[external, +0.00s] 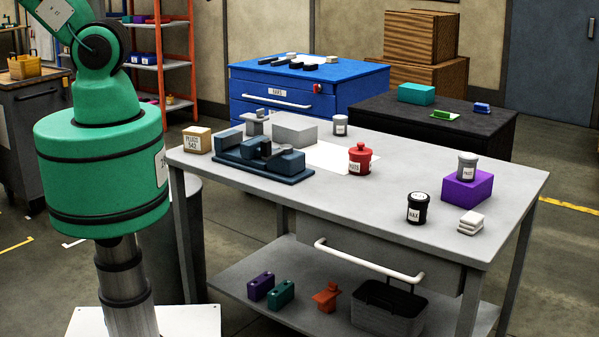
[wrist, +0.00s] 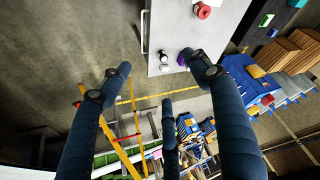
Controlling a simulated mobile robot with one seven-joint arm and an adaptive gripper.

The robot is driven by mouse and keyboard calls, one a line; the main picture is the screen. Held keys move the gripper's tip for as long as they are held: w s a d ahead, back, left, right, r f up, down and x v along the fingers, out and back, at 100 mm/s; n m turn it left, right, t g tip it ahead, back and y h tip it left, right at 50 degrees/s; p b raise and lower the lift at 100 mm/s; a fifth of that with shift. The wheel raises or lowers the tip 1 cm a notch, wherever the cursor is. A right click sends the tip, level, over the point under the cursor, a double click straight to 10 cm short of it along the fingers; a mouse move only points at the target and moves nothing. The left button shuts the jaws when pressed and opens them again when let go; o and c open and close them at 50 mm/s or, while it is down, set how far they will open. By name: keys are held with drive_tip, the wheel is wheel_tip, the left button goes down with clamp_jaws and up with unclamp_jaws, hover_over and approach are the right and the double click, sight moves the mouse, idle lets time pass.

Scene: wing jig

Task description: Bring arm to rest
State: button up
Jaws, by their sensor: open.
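My arm (external: 100,170) stands at the left of the external view, green, beside the grey worktable (external: 400,190). Its end is out of that view. In the wrist view the dark blue fingers of my gripper (wrist: 155,78) are spread apart with nothing between them. Beyond them, well apart from the fingertips, the worktable (wrist: 165,15) shows at the top of the wrist view, with floor around it.
The worktable holds a dark blue vise-like fixture (external: 262,163), a red lidded jar (external: 360,160), a black jar (external: 420,208) and a purple block (external: 466,189). A blue cabinet (external: 290,100) and a dark table (external: 440,125) stand behind. In the wrist view, a yellow ladder (wrist: 105,130) stands lower left.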

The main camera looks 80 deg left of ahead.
drive_tip(key=shift+s+f, duration=0.1)
idle(0.3)
wheel_tip(320, 180, down, 9)
drive_tip(key=b, duration=0.9)
